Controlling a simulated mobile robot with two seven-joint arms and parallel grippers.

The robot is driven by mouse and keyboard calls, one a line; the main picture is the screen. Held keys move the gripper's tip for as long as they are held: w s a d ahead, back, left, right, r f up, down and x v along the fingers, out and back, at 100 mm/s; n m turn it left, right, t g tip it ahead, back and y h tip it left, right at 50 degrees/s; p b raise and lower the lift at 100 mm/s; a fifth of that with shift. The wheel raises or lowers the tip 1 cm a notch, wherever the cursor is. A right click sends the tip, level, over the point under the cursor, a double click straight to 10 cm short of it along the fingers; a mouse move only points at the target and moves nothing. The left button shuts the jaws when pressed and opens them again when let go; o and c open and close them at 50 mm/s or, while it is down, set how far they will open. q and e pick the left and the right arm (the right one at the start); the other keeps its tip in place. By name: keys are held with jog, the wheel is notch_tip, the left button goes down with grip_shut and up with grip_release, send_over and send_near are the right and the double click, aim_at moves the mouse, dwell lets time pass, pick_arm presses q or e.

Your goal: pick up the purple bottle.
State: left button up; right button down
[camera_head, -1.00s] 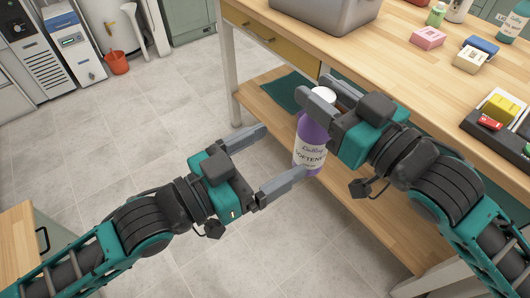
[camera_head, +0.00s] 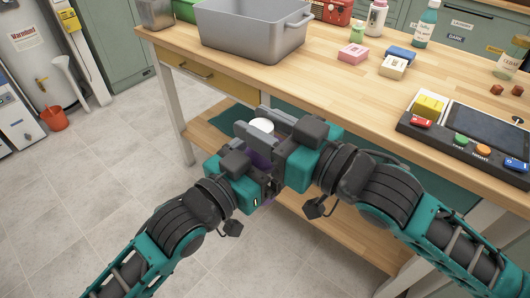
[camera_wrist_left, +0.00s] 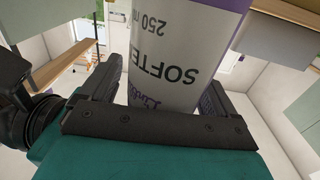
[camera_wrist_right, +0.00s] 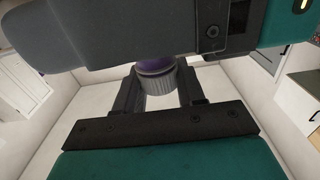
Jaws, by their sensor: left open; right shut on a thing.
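The purple bottle shows in the head view as a white cap (camera_head: 262,125) and a strip of purple body (camera_head: 258,159); the grippers hide most of it. My right gripper (camera_wrist_right: 158,82) is shut on the bottle at its ribbed cap end, seen between the fingers in the right wrist view. My left gripper (camera_wrist_left: 165,85) is open, with its fingers on either side of the bottle's label (camera_wrist_left: 180,65). The label reads upside down in the left wrist view. The two grippers are very close together, and I cannot tell whether the left fingers touch the bottle.
The wooden table (camera_head: 340,95) has a grey bin (camera_head: 255,35), pink and blue blocks and a control panel (camera_head: 465,135) on top. Its lower shelf (camera_head: 330,225) lies beyond the grippers. Open tiled floor (camera_head: 90,190) is at left.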

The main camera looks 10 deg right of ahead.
pick_arm(q)
jog(key=c, duration=1.2)
jog(key=shift+r, duration=0.1)
jog(key=shift+c, duration=0.4)
pick_arm(e)
jog(key=c, duration=0.6)
grip_release()
